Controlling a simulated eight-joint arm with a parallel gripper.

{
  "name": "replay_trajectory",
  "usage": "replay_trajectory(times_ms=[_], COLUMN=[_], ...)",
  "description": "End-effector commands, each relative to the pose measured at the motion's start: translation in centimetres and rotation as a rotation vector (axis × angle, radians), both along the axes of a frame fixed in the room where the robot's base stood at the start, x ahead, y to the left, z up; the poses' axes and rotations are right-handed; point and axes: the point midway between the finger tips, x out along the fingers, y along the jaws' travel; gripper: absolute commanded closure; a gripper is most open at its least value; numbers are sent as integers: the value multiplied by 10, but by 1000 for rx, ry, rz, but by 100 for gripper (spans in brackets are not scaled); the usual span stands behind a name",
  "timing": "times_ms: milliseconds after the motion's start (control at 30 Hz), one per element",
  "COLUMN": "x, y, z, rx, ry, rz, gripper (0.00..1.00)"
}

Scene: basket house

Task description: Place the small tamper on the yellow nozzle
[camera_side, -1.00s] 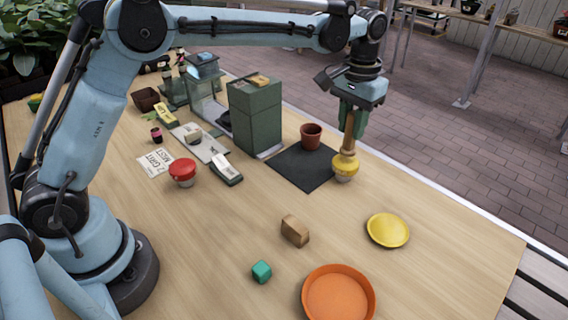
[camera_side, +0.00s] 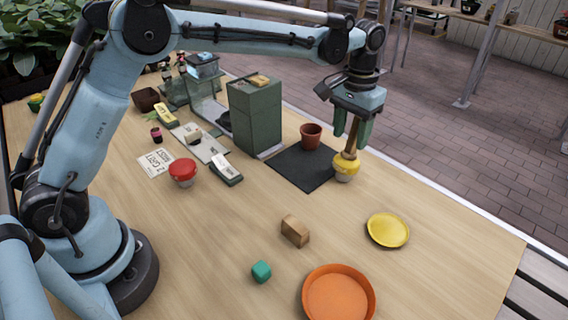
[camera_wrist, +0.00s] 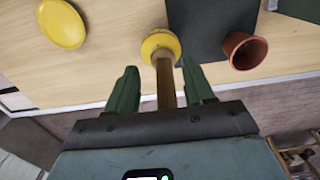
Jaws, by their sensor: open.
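The small tamper (camera_side: 351,139), a wooden-handled piece, stands nearly upright with its lower end at the yellow nozzle (camera_side: 346,164), a round yellow piece with a pale base. In the wrist view the wooden handle (camera_wrist: 166,85) rises from the middle of the yellow nozzle (camera_wrist: 160,42). Whether the two are seated together or merely touching, I cannot tell. My gripper (camera_side: 354,132) is above the nozzle with its green fingers spread on either side of the handle. The wrist view also shows my gripper (camera_wrist: 162,84) open, with a gap on both sides of the handle.
A black mat (camera_side: 298,167) with a terracotta pot (camera_side: 311,136) lies just left of the nozzle. A yellow plate (camera_side: 388,230), an orange dish (camera_side: 338,297), a brown block (camera_side: 295,231) and a green cube (camera_side: 261,271) are nearer. A tall green box (camera_side: 255,115) stands farther left.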

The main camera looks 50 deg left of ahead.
Motion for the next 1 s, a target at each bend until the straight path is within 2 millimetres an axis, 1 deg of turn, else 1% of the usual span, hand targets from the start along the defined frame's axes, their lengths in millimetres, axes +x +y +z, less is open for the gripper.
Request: replay_trajectory(times_ms=[167,267,500,700,800,1000], x=[0,0,0,0,0,0], y=[0,0,0,0,0,0], z=[11,25,68,99,109,121], rx=[0,0,0,0,0,0], ry=[0,0,0,0,0,0], rz=[0,0,0,0,0,0], gripper=[47,47,47,47,47,47])
